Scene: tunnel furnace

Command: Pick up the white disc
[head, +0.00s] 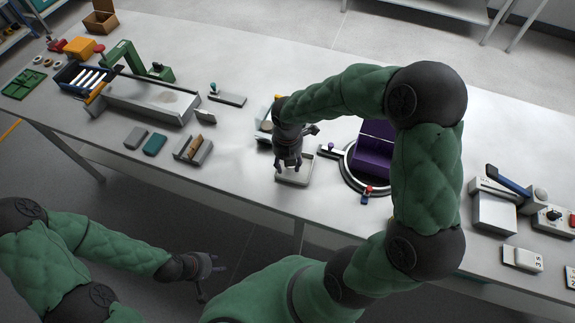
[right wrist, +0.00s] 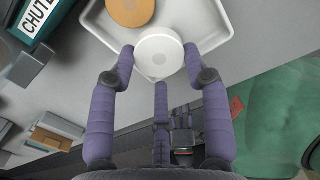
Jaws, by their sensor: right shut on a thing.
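The white disc (right wrist: 160,54) shows in the right wrist view, at the near edge of a shallow white tray (right wrist: 215,22). My right gripper (right wrist: 159,62) is shut on it, with fingers at its left and right sides and a third finger at its near side. A tan disc (right wrist: 130,10) lies in the tray beyond it. In the head view my right gripper (head: 290,167) points down over the tray (head: 294,181), and the white disc cannot be made out there. My left gripper (head: 206,268) is open and empty, low in front of the table.
A purple block (head: 373,150) in a round dark ring stands right of the tray. A teal box marked CHUTE (right wrist: 38,20) is left of the tray. Small blocks (head: 154,144) and a metal trough (head: 145,100) lie further left. The table (head: 240,160) has bare patches around the tray.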

